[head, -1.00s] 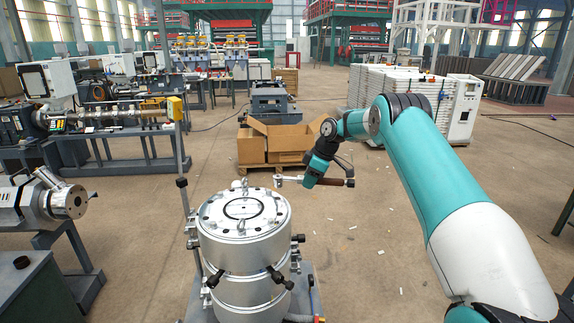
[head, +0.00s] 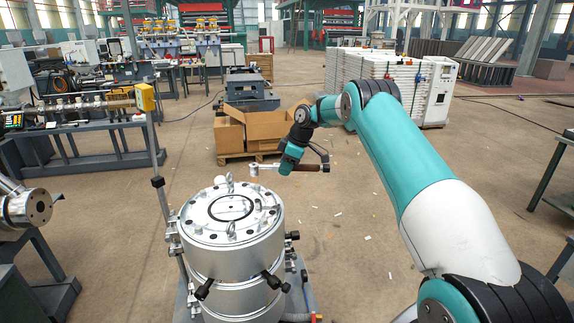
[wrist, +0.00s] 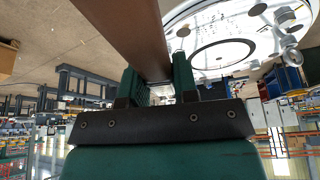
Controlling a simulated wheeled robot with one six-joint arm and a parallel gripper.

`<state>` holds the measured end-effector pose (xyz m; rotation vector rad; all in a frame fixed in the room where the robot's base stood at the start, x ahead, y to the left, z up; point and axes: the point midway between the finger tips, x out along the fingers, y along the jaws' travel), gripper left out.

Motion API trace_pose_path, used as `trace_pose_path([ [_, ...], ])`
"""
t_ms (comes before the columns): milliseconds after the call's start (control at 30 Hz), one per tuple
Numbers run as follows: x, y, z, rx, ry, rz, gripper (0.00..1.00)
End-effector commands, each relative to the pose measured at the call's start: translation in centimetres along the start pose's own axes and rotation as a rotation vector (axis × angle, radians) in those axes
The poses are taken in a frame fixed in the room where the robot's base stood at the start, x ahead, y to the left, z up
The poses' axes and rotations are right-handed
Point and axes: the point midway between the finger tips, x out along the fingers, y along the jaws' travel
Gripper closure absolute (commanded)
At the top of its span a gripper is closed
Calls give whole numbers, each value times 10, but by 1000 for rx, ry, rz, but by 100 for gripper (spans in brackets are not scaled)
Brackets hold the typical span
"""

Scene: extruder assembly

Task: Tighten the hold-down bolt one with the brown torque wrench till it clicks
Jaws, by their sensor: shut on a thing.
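My gripper (head: 289,166) is shut on the brown handle of the torque wrench (head: 312,168). The wrench is held roughly level in the air, its silver head pointing left. In the head view it appears just behind and to the right of the silver cylindrical extruder part (head: 235,255), apart from it. In the wrist view the brown handle (wrist: 120,28) runs between the two green fingers of my gripper (wrist: 157,82). The cylinder's top (wrist: 222,50) shows there at upper right. Bolts and upright eye fittings (head: 231,229) sit on that top; I cannot tell which is hold-down bolt one.
A cardboard box (head: 265,128) on a pallet stands behind the wrench. Dark handles (head: 275,281) stick out from the cylinder's side. A machine end (head: 28,207) stands at left and a table (head: 556,190) at right.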

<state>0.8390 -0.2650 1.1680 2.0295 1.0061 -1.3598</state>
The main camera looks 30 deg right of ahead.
Motion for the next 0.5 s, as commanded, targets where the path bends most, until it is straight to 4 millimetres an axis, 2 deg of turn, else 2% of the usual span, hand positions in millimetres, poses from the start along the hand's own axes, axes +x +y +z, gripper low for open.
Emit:
trace_pose_path([
  [300, 25, 1, 13, 3, 1, 2, 100],
  [500, 21, 1, 12, 3, 1, 3, 100],
])
